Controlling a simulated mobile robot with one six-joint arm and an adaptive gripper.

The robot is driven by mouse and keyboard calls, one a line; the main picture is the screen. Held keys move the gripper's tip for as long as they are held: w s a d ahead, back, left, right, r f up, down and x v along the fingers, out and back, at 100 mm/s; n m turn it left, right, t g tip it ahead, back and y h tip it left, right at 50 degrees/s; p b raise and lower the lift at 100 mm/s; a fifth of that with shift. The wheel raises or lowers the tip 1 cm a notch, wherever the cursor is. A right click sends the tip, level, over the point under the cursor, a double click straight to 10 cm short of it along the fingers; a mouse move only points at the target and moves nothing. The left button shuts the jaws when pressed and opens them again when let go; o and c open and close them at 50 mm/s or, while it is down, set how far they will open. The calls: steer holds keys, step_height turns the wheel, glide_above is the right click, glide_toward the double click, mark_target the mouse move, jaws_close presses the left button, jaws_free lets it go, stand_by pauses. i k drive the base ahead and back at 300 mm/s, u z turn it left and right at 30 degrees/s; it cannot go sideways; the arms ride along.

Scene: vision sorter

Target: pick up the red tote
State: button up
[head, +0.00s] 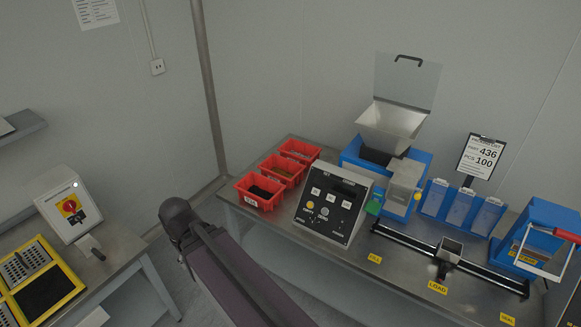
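Three red totes stand in a row at the left end of the right-hand bench. The nearest tote (246,199) has a white label on its front and dark contents. The middle tote (270,176) holds brownish contents. The farthest tote (287,152) holds paler contents that are too small to make out. All three stand upright and open-topped. Which one the task means cannot be told.
A control box (332,209) stands close right of the totes. Behind it is a blue machine with a metal hopper (390,127). A black rail (405,240) crosses the bench front. At left are a white switch box (57,222) and a yellow-framed tray (67,269). A grey post (207,80) rises behind.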

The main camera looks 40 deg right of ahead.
mark_target(286, 172)
steer(key=z, duration=0.7)
steer(key=i, duration=0.9)
steer(key=z, duration=0.6)
